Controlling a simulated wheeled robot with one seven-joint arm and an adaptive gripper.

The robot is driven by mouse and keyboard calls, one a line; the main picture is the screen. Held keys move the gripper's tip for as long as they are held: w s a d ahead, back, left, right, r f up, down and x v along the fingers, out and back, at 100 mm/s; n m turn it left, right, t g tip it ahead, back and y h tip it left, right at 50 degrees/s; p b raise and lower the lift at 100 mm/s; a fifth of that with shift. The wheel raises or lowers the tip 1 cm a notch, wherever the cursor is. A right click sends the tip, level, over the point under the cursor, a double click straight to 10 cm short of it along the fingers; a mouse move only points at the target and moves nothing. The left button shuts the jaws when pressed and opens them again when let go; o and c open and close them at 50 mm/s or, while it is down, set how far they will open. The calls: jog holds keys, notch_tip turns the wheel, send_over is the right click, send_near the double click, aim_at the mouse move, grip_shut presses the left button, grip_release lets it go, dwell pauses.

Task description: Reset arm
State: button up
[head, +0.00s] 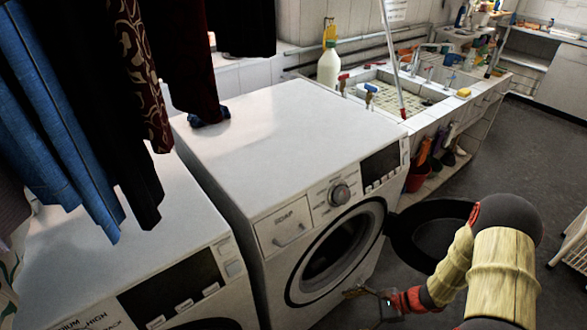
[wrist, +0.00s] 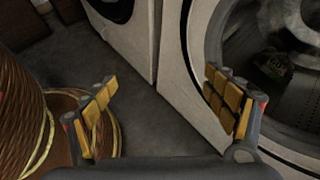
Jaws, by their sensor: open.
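My gripper (head: 368,294) is low in front of the right-hand white washing machine (head: 285,140), near the lower right of its round opening. The right finger overlaps the machine's white front and the edge of the round opening in that view. My arm reaches in from the lower right of the head view, bent at the elbow.
A dark round piece (head: 440,240), apparently the machine's open door, sits close behind my arm. A second washer (head: 130,250) stands at left under hanging clothes (head: 45,120). A tiled sink (head: 400,95) is behind.

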jog(key=s+d+r+n+h+p, duration=0.1)
jog(key=s+r+n+h, duration=0.3)
jog(key=r, duration=0.7)
jog(key=s+d+r+n+g+h+p, duration=0.15)
jog(key=s+r+n+h, duration=0.35)
jog(key=r, duration=0.7)
jog(key=s+d+r+n+t+h+p, duration=0.1)
jog(key=s+d+r+n, duration=0.1)
jog(key=r+n, duration=0.65)
jog(key=s+a+r+t+p, duration=0.1)
jog(key=a+r+t, duration=0.1)
jog(key=r, duration=0.7)
jog(key=s+a+r+t+p, duration=0.2)
jog(key=r, duration=0.7)
jog(key=shift+r+n+t+h, duration=0.35)
jog(key=shift+n+h, duration=0.05)
jog(key=shift+n, duration=0.05)
jog(key=shift+c, duration=0.2)
jog(key=shift+s, duration=0.1)
jog(key=shift+c, duration=0.6)
